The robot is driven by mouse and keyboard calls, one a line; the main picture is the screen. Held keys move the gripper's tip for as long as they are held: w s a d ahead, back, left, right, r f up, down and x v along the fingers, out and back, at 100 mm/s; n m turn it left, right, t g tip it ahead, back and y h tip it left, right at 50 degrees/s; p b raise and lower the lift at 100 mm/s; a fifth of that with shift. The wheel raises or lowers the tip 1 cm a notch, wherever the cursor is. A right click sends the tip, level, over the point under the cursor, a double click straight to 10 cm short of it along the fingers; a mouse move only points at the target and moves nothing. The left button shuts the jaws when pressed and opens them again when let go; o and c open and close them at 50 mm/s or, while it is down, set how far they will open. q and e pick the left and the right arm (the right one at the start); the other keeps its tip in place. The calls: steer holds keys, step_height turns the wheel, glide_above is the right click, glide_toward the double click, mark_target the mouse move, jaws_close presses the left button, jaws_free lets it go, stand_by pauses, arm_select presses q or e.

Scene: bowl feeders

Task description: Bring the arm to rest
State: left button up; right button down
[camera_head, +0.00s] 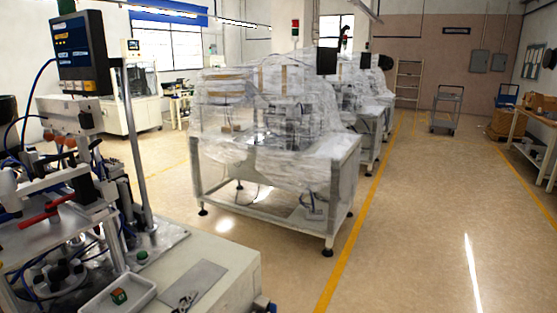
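Neither of my grippers can be made out in the head view, and no arm of mine shows clearly. At the lower left stands a workstation with a pale bench top (225,262).
A machine with a red handle (47,214) and a control box (80,50) fills the left side. A plastic-wrapped machine (275,110) on a white frame stands mid-view. The floor (430,230) at right is open, with yellow lines; a cart (446,108) stands far back.

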arm_select(q)
steer(key=s+a+f+n+g+y, duration=0.1)
steer(key=s+a+f+n+g, duration=0.15)
steer(key=s+f, duration=0.45)
steer(key=s+a+f+n+g, duration=0.1)
steer(key=s+f+n+g, duration=0.3)
steer(key=s+f, duration=0.2)
steer(key=s+f+n+g, duration=0.2)
steer(key=s+f+g, duration=0.1)
steer(key=s, duration=0.5)
steer(key=s+f+n+g, duration=0.2)
steer(key=s+f+g, duration=0.1)
steer(key=s, duration=0.5)
step_height(320, 180, down, 24)
steer(key=f, duration=0.1)
steer(key=s+a+f+g, duration=0.2)
steer(key=s+f, duration=1.5)
steer(key=s, duration=0.1)
steer(key=shift+a+f+m, duration=0.2)
steer(key=shift+f+m, duration=0.05)
steer(key=shift+m, duration=0.1)
